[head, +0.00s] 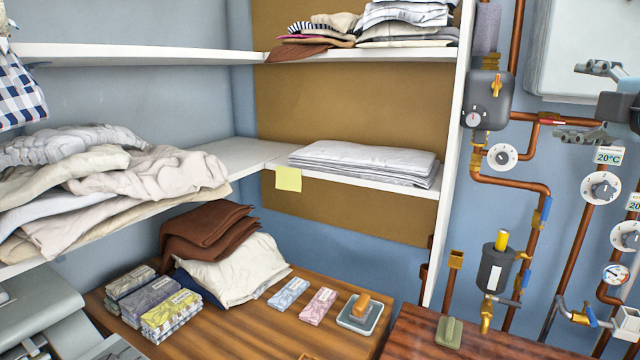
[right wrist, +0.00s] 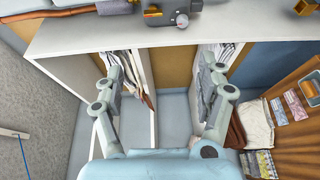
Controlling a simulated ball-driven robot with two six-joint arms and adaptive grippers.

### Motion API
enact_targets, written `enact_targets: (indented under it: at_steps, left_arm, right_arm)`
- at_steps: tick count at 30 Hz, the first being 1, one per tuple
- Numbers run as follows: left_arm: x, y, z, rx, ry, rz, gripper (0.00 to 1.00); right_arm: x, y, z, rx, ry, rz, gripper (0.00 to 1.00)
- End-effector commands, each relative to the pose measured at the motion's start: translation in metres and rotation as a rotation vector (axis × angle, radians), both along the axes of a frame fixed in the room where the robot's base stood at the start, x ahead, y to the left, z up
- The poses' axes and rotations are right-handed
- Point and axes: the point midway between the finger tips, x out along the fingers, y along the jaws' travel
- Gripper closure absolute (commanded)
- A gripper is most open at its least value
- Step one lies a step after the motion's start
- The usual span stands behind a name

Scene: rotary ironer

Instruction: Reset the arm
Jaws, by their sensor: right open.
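My right gripper (head: 585,102) reaches in from the right edge of the head view, in front of the blue wall with pipes and gauges. Its two grey fingers are spread apart, with nothing between them. In the right wrist view the same gripper (right wrist: 162,75) shows both fingers wide apart and empty, over a white shelf unit (right wrist: 215,30). The fingers overlap the shelf openings in the picture; I cannot tell if they touch anything. My left gripper is not in view.
White shelves (head: 150,55) hold folded cloths (head: 362,158) and a rumpled pile (head: 110,185). A wooden table (head: 240,330) holds brown and cream cloths, several small packets and a dish (head: 360,314). Copper pipes (head: 515,184), valves and gauges line the right wall.

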Motion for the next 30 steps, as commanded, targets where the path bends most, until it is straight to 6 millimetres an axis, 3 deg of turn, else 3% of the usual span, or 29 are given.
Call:
enact_targets:
  at_steps: [6, 11, 17, 20, 24, 30]
  left_arm:
    - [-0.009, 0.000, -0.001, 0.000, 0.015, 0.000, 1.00]
    - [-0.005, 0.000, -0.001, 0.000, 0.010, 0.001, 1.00]
    - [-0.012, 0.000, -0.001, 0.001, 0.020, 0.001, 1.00]
    - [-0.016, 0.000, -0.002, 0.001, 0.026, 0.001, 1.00]
    - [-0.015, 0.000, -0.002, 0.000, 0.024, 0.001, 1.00]
    - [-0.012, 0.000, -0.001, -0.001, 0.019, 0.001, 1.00]
  right_arm:
    - [-0.011, 0.007, -0.036, 0.111, 0.069, -0.021, 0.27]
    - [-0.027, 0.015, -0.074, 0.233, 0.145, -0.053, 0.27]
    - [-0.063, 0.032, -0.140, 0.450, 0.286, -0.135, 0.27]
    - [-0.094, 0.044, -0.181, 0.593, 0.379, -0.206, 0.27]
    - [-0.155, 0.067, -0.241, 0.827, 0.535, -0.361, 0.27]
    - [-0.242, 0.098, -0.295, 1.085, 0.709, -0.609, 0.27]
